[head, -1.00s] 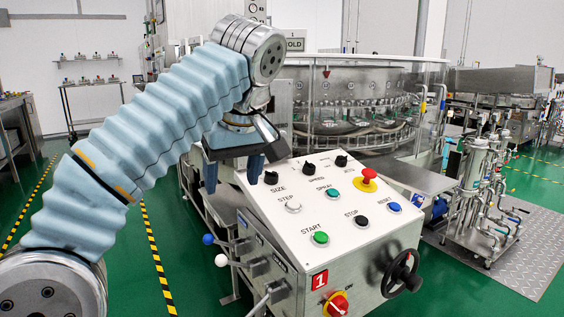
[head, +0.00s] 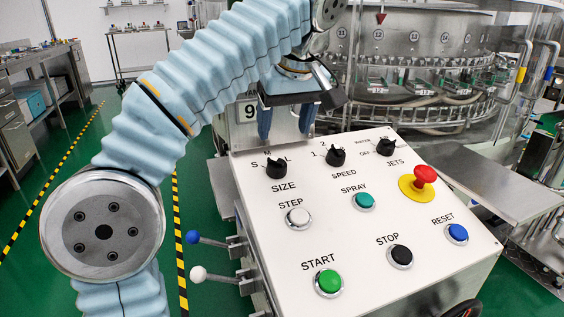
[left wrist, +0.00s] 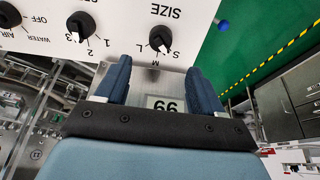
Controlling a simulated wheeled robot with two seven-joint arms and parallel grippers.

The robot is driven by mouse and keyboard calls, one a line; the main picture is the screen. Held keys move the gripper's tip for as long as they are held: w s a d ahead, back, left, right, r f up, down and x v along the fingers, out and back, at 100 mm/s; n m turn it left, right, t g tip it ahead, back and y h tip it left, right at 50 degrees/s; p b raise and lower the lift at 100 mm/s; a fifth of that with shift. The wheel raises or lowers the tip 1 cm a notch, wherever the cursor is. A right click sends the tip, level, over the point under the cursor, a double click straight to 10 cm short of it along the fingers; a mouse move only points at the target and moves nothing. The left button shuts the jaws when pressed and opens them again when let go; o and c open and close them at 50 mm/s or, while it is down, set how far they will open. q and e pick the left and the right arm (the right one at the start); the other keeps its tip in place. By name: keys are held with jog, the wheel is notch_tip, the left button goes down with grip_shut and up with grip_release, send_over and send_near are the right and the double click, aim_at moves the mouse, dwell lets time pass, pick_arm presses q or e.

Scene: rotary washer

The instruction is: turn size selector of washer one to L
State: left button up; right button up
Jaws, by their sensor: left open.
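The black size selector knob (head: 276,169) sits at the upper left of the white control panel (head: 385,215), with S, M and L around it and SIZE below. In the left wrist view, upside down, the knob (left wrist: 161,36) shows a white mark that seems to point toward the S side. My left gripper (head: 285,130) is open and empty, fingers down, above and behind the knob in the head view. In the wrist view its fingertips (left wrist: 158,63) lie either side of the knob's line, apart from it. My right gripper is not in view.
The speed knob (head: 336,155) and jets knob (head: 386,147) stand to the right. Below are several push buttons and a red emergency stop (head: 424,175). Levers with blue (head: 193,237) and white (head: 198,273) balls stick out at left. The washer drum (head: 420,60) stands behind.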

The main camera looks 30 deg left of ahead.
aim_at(277, 160)
pick_arm(q)
jog(key=b+x, duration=0.3)
jog(key=x, duration=0.7)
jog(key=shift+s, duration=0.1)
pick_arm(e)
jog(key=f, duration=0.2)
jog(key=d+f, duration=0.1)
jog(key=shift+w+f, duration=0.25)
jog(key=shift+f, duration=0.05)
pick_arm(q)
jog(key=c, duration=1)
jog(key=shift+c, duration=0.2)
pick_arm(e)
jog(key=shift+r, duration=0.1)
